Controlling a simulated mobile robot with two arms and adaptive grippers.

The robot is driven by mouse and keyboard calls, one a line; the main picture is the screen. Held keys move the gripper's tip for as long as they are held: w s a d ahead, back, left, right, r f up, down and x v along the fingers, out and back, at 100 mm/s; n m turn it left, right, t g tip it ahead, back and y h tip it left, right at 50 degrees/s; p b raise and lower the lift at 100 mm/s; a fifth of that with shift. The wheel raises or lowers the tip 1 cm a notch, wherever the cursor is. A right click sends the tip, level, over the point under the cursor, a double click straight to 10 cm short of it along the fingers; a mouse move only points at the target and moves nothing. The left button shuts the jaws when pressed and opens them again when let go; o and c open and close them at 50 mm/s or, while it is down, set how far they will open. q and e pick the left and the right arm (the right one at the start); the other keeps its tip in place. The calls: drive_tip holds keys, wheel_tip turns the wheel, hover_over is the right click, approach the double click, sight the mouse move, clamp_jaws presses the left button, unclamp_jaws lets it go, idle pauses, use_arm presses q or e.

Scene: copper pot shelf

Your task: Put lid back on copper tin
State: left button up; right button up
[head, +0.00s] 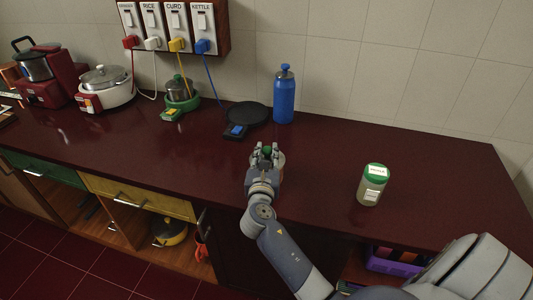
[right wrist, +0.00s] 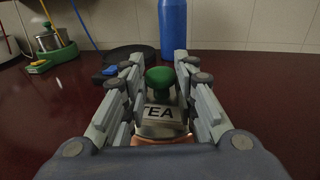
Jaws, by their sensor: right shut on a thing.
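A green-knobbed lid (right wrist: 160,78) is between the fingers of my right gripper (head: 267,148), near the middle of the counter. A white label reading "TEA" (right wrist: 160,112) shows below the knob in the right wrist view. A copper-coloured surface (right wrist: 160,141) shows below the label, and a little of it shows beside the gripper in the head view. My right gripper is shut on the lid. The fingers and palm hide most of the tin, so I cannot tell whether the lid is seated on it. My left gripper is not in view.
A glass jar with a green cap (head: 372,184) stands to the right on the dark red counter (head: 440,170). A blue bottle (head: 284,98) and a black round pan (head: 246,112) are behind the gripper. A cooker (head: 104,88) stands further left. The right end of the counter is clear.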

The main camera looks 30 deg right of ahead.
drive_tip(key=shift+f, duration=0.1)
idle(0.6)
drive_tip(key=o, duration=1.1)
wheel_tip(320, 180, up, 7)
drive_tip(key=p, duration=0.8)
drive_tip(key=shift+s+f, duration=0.1)
